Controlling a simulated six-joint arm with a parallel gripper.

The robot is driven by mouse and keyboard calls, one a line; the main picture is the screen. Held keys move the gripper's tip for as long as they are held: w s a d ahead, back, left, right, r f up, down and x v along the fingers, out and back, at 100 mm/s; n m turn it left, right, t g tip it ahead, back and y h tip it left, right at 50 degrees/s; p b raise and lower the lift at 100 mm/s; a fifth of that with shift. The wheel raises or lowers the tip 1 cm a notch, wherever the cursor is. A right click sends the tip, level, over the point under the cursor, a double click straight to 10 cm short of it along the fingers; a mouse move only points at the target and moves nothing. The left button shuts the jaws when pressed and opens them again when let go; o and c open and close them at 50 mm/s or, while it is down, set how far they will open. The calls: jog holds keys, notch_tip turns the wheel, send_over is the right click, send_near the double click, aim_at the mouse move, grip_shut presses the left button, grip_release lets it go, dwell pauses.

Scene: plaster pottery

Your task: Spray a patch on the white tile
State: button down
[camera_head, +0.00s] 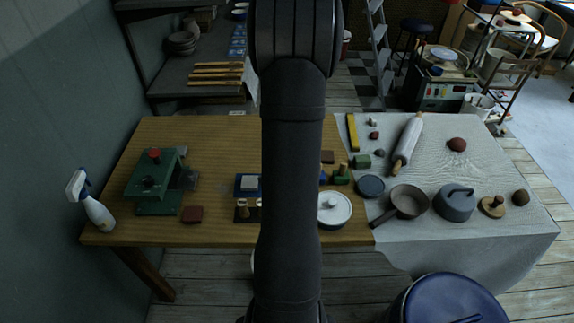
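I cannot clearly make out the white tile. A small pale square (249,183) lies on a blue block just left of my arm, but it is too small to tell if it is the tile. My dark arm runs down the middle of the view and hides part of the table. My gripper is not in view.
A lidded pot (334,208) is right of my arm.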

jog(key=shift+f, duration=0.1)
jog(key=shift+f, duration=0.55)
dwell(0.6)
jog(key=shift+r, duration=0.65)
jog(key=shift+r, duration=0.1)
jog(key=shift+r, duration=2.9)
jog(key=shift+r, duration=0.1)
